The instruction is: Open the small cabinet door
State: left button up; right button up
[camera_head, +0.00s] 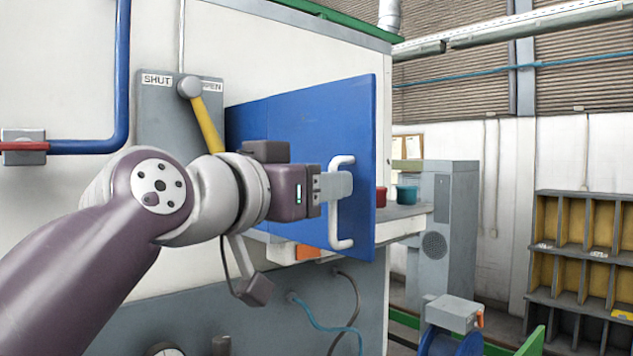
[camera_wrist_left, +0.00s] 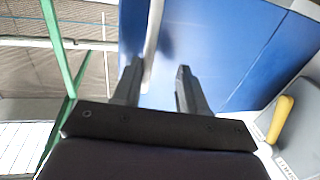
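The blue cabinet door (camera_head: 310,125) stands out from the white cabinet wall, its right edge nearer to me than its left. A white bar handle (camera_head: 342,235) is upright near that right edge. My left gripper (camera_head: 338,186) is at the middle of the handle. In the left wrist view, the two fingers of my left gripper (camera_wrist_left: 157,80) are apart, with the handle (camera_wrist_left: 153,40) close to the inner side of the left finger; I cannot tell whether they touch. The blue door (camera_wrist_left: 225,50) fills the view beyond. My right gripper is out of view.
A yellow lever (camera_head: 208,125) on a grey SHUT/OPEN plate is left of the door. A red cup (camera_head: 381,196) and a teal cup (camera_head: 406,194) stand on a shelf to the right. Hoses hang below. A pigeonhole rack (camera_head: 585,250) is far right.

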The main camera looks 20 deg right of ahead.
pick_arm(q)
jog(key=shift+a, duration=0.1)
jog(key=shift+f, duration=0.1)
dwell(0.3)
jog(key=b+v, duration=0.5)
jog(key=v, duration=0.7)
jog(key=shift+s+a, duration=0.2)
